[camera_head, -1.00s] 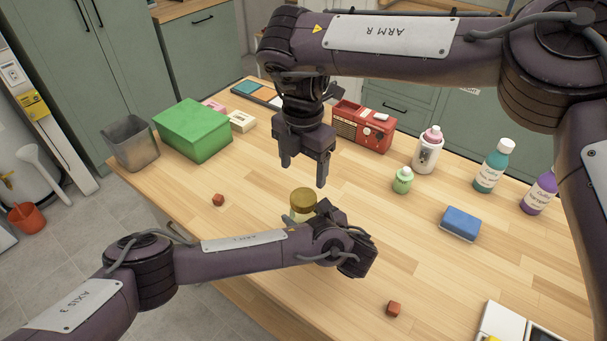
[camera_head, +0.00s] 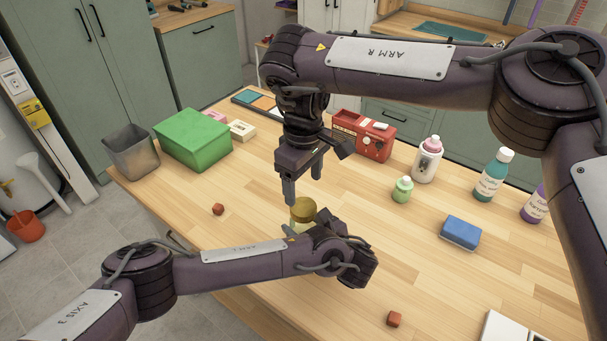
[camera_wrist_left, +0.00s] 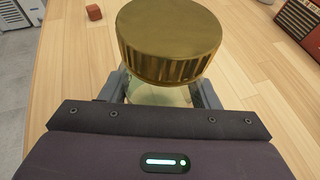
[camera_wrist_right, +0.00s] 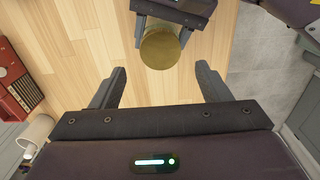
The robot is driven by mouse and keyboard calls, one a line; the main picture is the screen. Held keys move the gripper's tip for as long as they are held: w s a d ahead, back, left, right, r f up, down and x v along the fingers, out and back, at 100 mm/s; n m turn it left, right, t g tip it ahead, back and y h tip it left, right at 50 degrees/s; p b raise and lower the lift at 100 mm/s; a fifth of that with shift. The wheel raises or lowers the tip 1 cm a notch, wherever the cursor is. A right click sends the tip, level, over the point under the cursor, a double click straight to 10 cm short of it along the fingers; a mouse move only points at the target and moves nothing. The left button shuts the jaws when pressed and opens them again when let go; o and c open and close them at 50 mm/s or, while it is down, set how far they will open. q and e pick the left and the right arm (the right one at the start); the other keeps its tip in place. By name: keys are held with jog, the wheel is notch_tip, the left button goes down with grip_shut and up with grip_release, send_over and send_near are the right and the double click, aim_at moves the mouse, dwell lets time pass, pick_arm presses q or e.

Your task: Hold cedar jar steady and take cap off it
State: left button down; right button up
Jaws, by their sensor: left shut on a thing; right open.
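The cedar jar (camera_wrist_left: 158,95) is a pale glass jar with a wide ribbed gold cap (camera_wrist_left: 170,40) on top. It stands upright on the table, and in the head view the cap (camera_head: 303,208) shows just beyond my left gripper (camera_head: 322,226). My left gripper is shut on the jar's body below the cap, with a finger on each side in the left wrist view. My right gripper (camera_head: 303,190) points down above the jar, open and empty. In the right wrist view the cap (camera_wrist_right: 160,48) lies ahead of and between the spread fingers, apart from them.
A green box (camera_head: 193,140) and a grey bin (camera_head: 131,152) stand at the table's left end. A red radio (camera_head: 372,141), a green bottle (camera_head: 402,190), a white bottle (camera_head: 427,162) and a blue sponge (camera_head: 460,233) are to the right. Small brown cubes (camera_head: 218,209) lie on the wood.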

aim_at(304, 207)
notch_tip(304, 207, down, 7)
jog(key=shift+r, duration=0.2)
